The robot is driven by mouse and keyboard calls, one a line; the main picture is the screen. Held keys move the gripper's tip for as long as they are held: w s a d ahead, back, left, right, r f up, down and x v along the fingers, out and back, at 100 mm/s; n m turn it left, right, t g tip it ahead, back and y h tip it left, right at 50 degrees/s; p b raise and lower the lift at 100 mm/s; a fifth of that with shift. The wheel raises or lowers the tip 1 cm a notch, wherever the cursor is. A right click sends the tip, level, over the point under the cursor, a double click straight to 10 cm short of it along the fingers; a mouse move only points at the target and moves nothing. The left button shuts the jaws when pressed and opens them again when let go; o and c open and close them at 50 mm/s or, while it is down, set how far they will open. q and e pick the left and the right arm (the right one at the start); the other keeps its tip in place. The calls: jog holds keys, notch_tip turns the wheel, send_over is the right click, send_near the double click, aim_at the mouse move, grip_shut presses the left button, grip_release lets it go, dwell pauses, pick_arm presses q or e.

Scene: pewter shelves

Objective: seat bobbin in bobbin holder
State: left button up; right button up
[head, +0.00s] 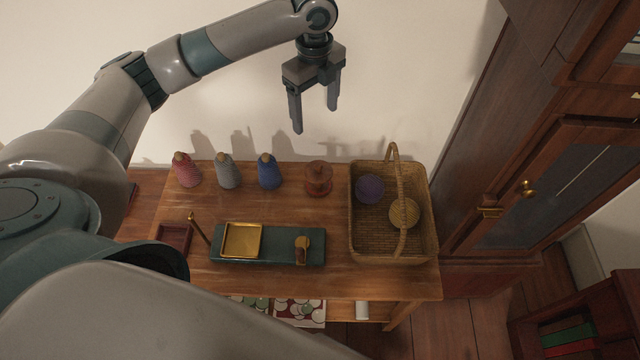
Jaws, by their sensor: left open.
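A reddish-brown wooden spool, which looks like the bobbin (318,179), stands upright at the back of the wooden table, between a blue yarn cone and a basket. A flat teal base (275,255) lies nearer the front, with a square gold tray (242,240) on its left and a short gold-and-brown post (302,249) on its right. This may be the bobbin holder; I cannot tell for sure. My left gripper (315,119) is open and empty, fingers pointing down, raised in front of the wall and above the spool in the picture. My right gripper is not in view.
Red (187,172), grey (228,173) and blue (269,173) yarn cones stand along the back. A wicker basket (428,235) with a tall handle holds two yarn balls. A small dark-red tray (174,237) and slanted stick (198,229) are left. A cabinet (540,190) stands right.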

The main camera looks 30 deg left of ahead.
pick_arm(q)
jog(key=b, duration=0.6)
send_over(317, 165)
notch_tip(317, 165, down, 8)
jog(key=shift+a+f+b, duration=0.1)
jog(key=shift+f+b, duration=0.35)
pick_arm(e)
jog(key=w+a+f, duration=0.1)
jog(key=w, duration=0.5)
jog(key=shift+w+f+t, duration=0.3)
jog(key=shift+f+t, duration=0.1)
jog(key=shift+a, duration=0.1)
pick_arm(q)
notch_tip(317, 165, down, 12)
jog(key=shift+r, duration=0.25)
jog(key=shift+f, duration=0.35)
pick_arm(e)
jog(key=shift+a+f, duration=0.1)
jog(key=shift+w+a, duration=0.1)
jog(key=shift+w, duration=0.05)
